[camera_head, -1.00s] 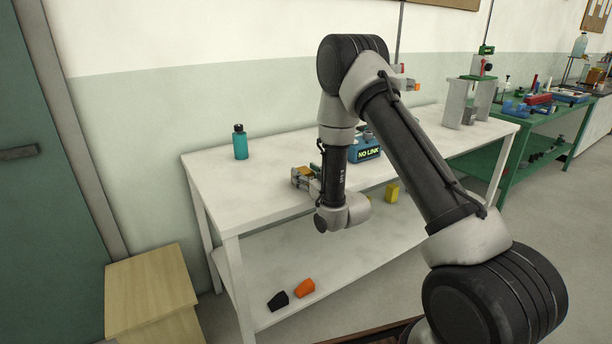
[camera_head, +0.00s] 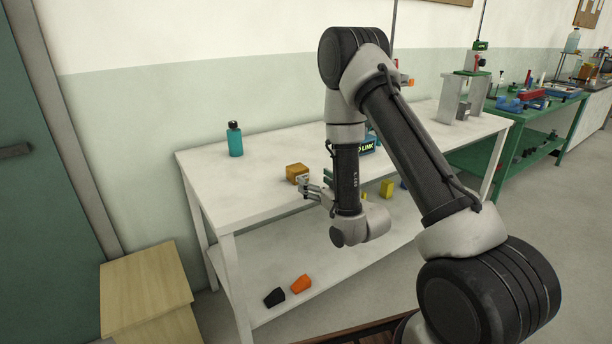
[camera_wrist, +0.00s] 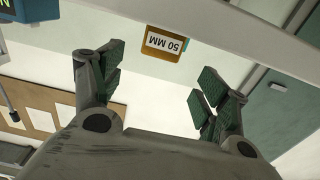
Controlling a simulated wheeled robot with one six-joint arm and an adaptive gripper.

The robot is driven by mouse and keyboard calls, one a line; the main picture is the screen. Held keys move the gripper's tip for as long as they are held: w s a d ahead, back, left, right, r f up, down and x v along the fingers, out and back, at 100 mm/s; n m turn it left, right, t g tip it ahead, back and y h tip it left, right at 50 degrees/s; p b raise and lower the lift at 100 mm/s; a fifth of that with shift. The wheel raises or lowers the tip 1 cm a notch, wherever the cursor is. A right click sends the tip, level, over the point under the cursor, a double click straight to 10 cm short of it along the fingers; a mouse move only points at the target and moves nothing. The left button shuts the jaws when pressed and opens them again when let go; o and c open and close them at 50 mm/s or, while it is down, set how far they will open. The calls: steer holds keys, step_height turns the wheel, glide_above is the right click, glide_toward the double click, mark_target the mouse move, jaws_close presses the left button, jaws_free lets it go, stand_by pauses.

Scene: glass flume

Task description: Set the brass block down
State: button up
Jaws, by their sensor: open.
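The brass block (camera_head: 297,172) sits on the white table (camera_head: 240,188) near its front edge. My gripper (camera_head: 310,187) is open and empty, just in front of the block at the table's edge. In the wrist view its two fingers (camera_wrist: 158,85) are spread wide, apart from the block.
A teal bottle (camera_head: 235,140) stands at the table's back left. A display box (camera_head: 367,145) is partly hidden behind my arm. A yellow block (camera_head: 387,188), a black piece (camera_head: 274,297) and an orange piece (camera_head: 301,284) lie on the lower shelf.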

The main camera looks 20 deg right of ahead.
steer(key=s+d+r+m+g+h, duration=0.1)
steer(key=s+d+r+g+h, duration=0.2)
steer(key=r, duration=0.4)
steer(key=s+d+r+g+h, duration=0.1)
steer(key=s+d+r+g, duration=0.3)
steer(key=r, duration=0.3)
steer(key=s+d+r+m+g, duration=0.1)
steer(key=s+r+g, duration=0.1)
steer(key=s, duration=0.7)
steer(key=s+d+r+g+h, duration=0.1)
steer(key=s+d+r+g, duration=0.1)
steer(key=s, duration=0.8)
steer(key=s+d+r+m+g, duration=0.1)
steer(key=s+r+g, duration=0.1)
steer(key=s, duration=0.8)
steer(key=shift+d+r+m+h, duration=0.3)
steer(key=shift+d+r, duration=0.1)
steer(key=shift+r, duration=0.35)
steer(key=shift+w, duration=0.1)
